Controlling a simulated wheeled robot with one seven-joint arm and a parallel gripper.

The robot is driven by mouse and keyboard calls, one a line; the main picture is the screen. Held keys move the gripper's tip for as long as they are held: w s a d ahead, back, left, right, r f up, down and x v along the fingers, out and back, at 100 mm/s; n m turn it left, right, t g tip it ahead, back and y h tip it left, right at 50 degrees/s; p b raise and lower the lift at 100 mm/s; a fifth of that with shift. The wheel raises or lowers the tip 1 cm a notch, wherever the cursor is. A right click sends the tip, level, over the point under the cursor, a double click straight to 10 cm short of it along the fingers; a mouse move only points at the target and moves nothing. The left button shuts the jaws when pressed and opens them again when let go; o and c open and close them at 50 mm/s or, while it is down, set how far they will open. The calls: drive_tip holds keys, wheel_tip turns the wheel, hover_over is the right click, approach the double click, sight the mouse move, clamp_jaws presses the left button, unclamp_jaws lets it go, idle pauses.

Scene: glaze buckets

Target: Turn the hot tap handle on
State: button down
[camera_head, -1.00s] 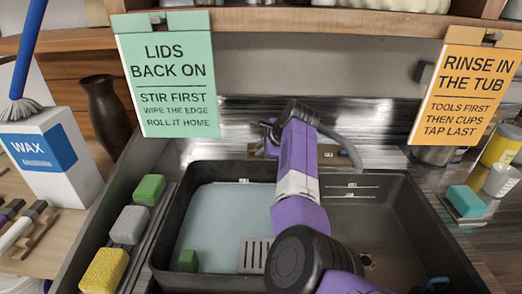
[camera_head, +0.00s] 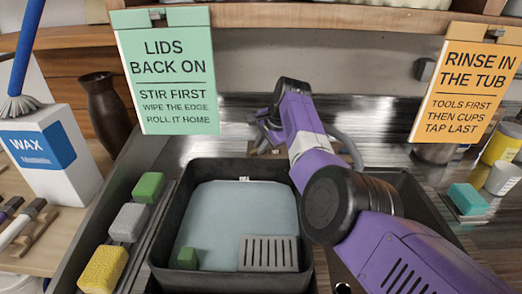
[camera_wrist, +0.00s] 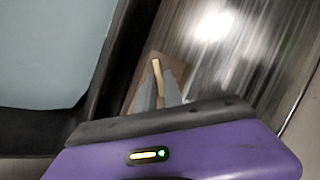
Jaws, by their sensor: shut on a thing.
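My gripper (camera_head: 266,135) is at the back of the sink, behind the basin's far rim. In the wrist view its two grey fingers (camera_wrist: 158,92) are shut on a thin brass-coloured bar, the tap handle (camera_wrist: 157,72). The handle stands over a small brown plate (camera_wrist: 178,68). In the head view my gripper and wrist hide the handle. The grey curved tap spout (camera_head: 349,148) shows just right of my arm. Hot or cold marks cannot be read.
The left basin (camera_head: 225,171) holds pale water, a green block (camera_head: 187,258) and a slotted grey plate (camera_head: 268,253). My arm covers much of the right basin. Sponges (camera_head: 128,222) line the left edge. Two signs (camera_head: 165,75) (camera_head: 466,85) hang above.

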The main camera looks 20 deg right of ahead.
drive_tip(key=shift+f+n+g+b, duration=0.15)
drive_tip(key=shift+n+g+b, duration=0.15)
drive_tip(key=shift+n+b, duration=0.7)
drive_tip(key=shift+b, duration=0.65)
drive_tip(key=c, duration=1.5)
unclamp_jaws()
drive_tip(key=shift+o, duration=0.2)
drive_tip(key=shift+r, duration=0.25)
drive_tip(key=shift+p+v, duration=0.75)
drive_tip(key=shift+v, duration=3.05)
drive_tip(key=shift+a, duration=0.1)
